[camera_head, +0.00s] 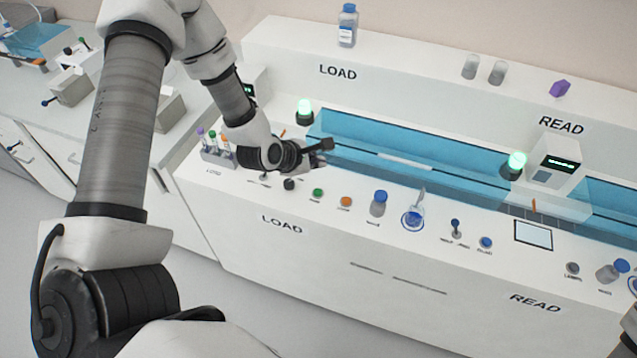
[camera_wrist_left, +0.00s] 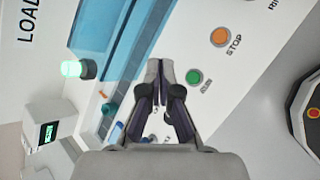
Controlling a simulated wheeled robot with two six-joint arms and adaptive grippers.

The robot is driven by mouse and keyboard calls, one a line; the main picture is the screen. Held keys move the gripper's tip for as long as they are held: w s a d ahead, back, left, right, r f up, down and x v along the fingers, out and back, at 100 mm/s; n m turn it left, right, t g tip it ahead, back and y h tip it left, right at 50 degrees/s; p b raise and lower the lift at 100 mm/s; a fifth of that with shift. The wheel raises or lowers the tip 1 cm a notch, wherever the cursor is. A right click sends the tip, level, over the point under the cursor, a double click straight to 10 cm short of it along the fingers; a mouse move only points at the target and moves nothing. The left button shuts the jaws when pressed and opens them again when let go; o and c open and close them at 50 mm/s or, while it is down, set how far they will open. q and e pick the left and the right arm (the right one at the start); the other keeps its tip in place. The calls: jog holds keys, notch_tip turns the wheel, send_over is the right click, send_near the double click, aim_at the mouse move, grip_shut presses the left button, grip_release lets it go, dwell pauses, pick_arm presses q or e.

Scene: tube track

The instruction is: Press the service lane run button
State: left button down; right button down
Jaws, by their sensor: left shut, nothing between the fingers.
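A green button (camera_head: 318,193) sits on the white LOAD console top, beside an orange button (camera_head: 346,202). In the left wrist view the green button (camera_wrist_left: 194,77) lies just right of my fingertips, with a small label that is hard to read. The orange button (camera_wrist_left: 220,36) there is marked STOP. My left gripper (camera_head: 325,145) is shut and empty, held above the console near the blue channel's front edge. It also shows in the left wrist view (camera_wrist_left: 161,72), where a gap separates the fingertips from the green button in the picture.
A grey blue-capped container (camera_head: 379,203) and a blue-rimmed cup (camera_head: 413,220) stand right of the buttons. A rack of tubes (camera_head: 216,155) is left of my gripper.

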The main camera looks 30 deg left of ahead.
aim_at(316, 193)
pick_arm(q)
notch_tip(316, 193, down, 8)
jog(key=b, duration=0.5)
jog(key=shift+r, duration=0.2)
jog(key=shift+f+b, duration=0.35)
jog(key=shift+b, duration=0.15)
dwell(0.5)
jog(key=shift+f+b, duration=0.4)
jog(key=shift+b, duration=0.2)
